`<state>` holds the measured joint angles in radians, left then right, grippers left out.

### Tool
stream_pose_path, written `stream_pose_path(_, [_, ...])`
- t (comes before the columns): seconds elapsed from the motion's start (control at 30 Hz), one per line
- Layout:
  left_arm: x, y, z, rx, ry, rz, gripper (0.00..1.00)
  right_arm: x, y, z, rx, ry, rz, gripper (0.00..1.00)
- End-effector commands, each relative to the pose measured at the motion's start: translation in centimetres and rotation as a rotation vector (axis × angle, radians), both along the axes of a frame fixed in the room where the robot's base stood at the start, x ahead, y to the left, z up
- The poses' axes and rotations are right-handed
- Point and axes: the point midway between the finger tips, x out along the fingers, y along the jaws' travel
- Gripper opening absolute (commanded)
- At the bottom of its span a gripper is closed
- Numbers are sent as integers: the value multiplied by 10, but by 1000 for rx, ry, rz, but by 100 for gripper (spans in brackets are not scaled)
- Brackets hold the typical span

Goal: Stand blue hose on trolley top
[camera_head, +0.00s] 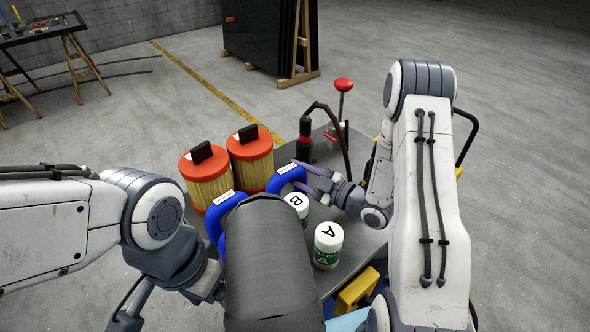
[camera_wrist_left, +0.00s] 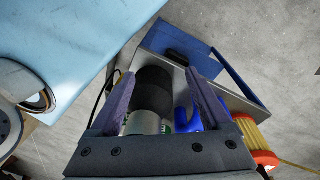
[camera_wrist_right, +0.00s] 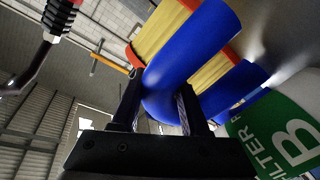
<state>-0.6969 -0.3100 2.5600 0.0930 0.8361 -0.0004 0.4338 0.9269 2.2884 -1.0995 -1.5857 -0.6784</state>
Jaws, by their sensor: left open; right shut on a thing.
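A blue hose (camera_head: 287,180) with a white label is at the far left part of the trolley top (camera_head: 345,235). My right gripper (camera_head: 303,174) is shut on it; the right wrist view shows the bent blue tube (camera_wrist_right: 195,45) between the fingers. I cannot tell whether its ends touch the trolley. A second labelled blue hose (camera_head: 222,208) is to its left, partly hidden by a dark grey cylinder (camera_head: 268,255). My left gripper (camera_wrist_left: 163,95) is open, with a dark cylinder and some blue hose (camera_wrist_left: 188,122) seen beyond its fingers.
Two orange-capped yellow filters (camera_head: 207,178) (camera_head: 250,152) stand behind the hoses. White-and-green canisters A (camera_head: 328,246) and B (camera_head: 297,203) stand close to the right. A black-and-red tool (camera_head: 305,140) and a red-knobbed lever (camera_head: 343,86) are at the back. Grey metal near canister A is bare.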

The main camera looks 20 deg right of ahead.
Motion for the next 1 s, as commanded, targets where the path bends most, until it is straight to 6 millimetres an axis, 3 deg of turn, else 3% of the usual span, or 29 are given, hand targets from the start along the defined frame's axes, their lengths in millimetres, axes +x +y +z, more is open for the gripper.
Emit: stream_pose_path(1.0, [0, 0, -14, 0, 0, 0, 81, 0, 0, -16, 1, -2, 0, 0])
